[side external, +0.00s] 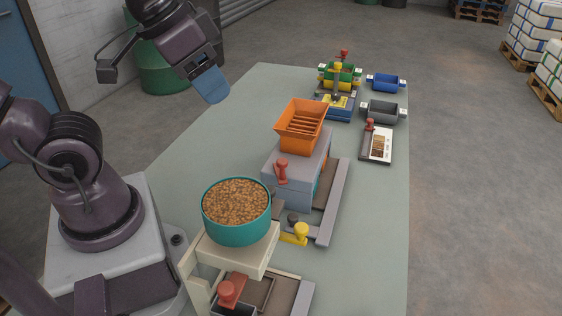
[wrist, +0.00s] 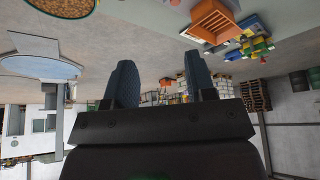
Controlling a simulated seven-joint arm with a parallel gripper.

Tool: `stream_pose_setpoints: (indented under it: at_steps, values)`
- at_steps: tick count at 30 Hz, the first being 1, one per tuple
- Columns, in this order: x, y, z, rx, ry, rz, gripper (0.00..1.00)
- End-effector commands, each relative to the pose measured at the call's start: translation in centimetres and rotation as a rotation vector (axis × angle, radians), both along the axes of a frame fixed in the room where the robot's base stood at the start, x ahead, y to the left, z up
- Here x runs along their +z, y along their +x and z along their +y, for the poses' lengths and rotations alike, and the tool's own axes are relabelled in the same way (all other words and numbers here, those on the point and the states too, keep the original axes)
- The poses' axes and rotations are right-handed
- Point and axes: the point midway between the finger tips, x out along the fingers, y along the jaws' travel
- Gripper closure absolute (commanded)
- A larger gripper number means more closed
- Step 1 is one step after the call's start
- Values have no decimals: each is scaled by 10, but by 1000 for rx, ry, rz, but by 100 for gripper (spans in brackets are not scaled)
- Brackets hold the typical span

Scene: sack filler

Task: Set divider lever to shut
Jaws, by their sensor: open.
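No handle is clearly marked as the divider lever. A red-knobbed handle (side external: 282,171) is on the side of the grey machine (side external: 292,178) with the orange slatted hopper (side external: 303,126). A yellow-knobbed handle (side external: 301,233) is low near that machine's front. Another red knob (side external: 228,292) is under the stand at the near end. My gripper (side external: 211,88) is high above the table's left edge, apart from all handles. In the wrist view its two blue fingers (wrist: 161,78) are spread with nothing between them; the hopper (wrist: 211,20) is beyond them.
A teal bowl of brown pellets (side external: 236,210) stands on a cream stand (side external: 235,252) at the near end. Blue (side external: 386,83) and grey (side external: 382,111) bins, a red-handled scale-like device (side external: 377,145) and a yellow-and-blue device (side external: 338,102) are farther back. The table's left middle (side external: 225,143) is clear.

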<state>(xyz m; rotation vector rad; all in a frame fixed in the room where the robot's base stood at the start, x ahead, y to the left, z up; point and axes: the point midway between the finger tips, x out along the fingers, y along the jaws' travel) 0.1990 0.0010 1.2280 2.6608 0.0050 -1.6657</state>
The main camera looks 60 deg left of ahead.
Motion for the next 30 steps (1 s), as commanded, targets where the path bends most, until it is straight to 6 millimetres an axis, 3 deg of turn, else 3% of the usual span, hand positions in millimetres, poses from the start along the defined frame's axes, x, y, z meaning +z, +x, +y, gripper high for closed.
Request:
stream_pose_setpoints:
  at_steps: [5,15,19,21,26,30]
  values:
    - [-20,26,5,14,-5,150,50]
    - [-66,103,24,-99,22,420,50]
    - [-76,124,30,-167,36,462,50]
    - [-71,134,32,-214,49,452,50]
    - [-75,133,31,-263,58,453,50]
    - [-96,133,31,-263,58,455,50]
